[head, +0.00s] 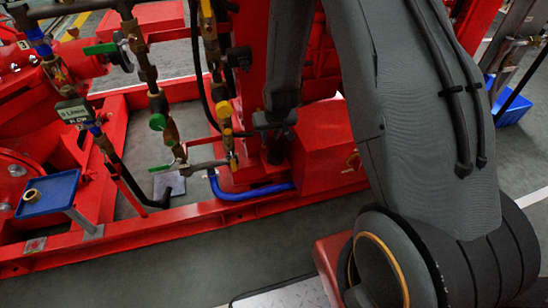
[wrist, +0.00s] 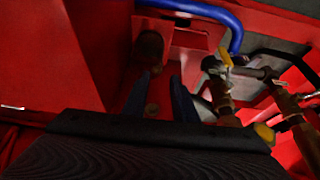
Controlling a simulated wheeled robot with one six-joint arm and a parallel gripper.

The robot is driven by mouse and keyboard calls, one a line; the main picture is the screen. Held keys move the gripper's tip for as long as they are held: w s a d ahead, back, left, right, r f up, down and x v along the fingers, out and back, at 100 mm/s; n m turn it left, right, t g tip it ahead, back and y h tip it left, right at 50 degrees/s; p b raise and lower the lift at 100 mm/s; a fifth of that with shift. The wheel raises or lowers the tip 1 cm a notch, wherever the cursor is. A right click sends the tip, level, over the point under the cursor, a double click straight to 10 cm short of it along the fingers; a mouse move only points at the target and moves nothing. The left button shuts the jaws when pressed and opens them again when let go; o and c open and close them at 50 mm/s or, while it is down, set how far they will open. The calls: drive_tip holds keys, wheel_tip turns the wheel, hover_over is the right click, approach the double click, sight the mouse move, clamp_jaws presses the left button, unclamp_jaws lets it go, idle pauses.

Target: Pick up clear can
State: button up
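I cannot make out a clear can in either view. My gripper (wrist: 161,92) shows in the wrist view as two dark blue fingers with a gap between them. It is open, and I see nothing held between the fingers. They point at red metalwork with a dark round recess or fitting (wrist: 149,47) beyond them. In the head view my arm reaches down over the red pumpset, and its end is dark and partly lost against the red parts.
Brass valves and pipes (head: 158,122) stand left of my arm. A blue hose (head: 250,191) runs along the red base frame (head: 140,231). A small blue tray (head: 48,194) holding a tan ring (head: 32,196) is at the left.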

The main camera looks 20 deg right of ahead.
sight(275, 151)
drive_tip(key=b+x, duration=0.2)
drive_tip(key=x, duration=0.6)
drive_tip(key=shift+f, duration=0.1)
drive_tip(key=shift+s, duration=0.1)
clamp_jaws()
idle(1.2)
